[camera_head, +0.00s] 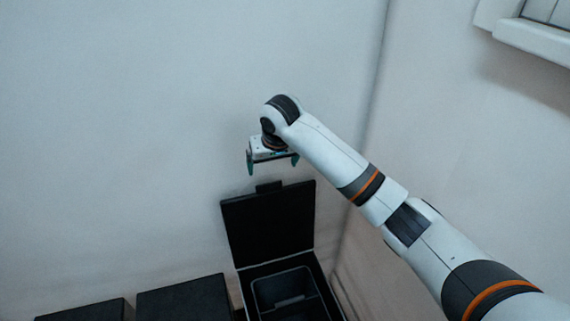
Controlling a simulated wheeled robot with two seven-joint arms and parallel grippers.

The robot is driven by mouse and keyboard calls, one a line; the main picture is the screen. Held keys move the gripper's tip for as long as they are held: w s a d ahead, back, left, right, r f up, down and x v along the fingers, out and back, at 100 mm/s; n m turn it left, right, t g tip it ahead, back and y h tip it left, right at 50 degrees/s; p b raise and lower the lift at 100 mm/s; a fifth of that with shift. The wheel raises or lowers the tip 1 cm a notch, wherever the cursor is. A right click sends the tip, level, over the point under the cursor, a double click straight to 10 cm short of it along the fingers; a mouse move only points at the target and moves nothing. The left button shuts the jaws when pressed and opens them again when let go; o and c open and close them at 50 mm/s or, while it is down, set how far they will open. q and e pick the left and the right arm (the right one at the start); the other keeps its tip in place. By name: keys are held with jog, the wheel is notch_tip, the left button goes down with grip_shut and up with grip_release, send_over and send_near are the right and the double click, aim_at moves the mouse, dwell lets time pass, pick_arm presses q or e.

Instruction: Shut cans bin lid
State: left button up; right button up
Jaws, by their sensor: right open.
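The black lid (268,225) of a bin stands raised against the wall, with a small tab on its top edge. Below it the bin (321,281) is open, and a dark inner container shows inside. No label shows, so I cannot tell from the picture that it is the cans bin. My right gripper (273,168) is open and empty, with its fingers pointing down. It appears just above the lid's top edge; I cannot tell whether it touches. My left gripper is not in view.
Two more black bins with shut lids stand to the left: one beside the open bin (183,298) and one at the lower left (85,312). Walls (130,120) close in behind and at right. A window ledge (530,40) juts out at upper right.

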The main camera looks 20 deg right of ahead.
aim_at(269, 183)
jog(key=x, duration=1.1)
jog(key=shift+w+f+b, duration=0.2)
jog(key=shift+b, duration=0.2)
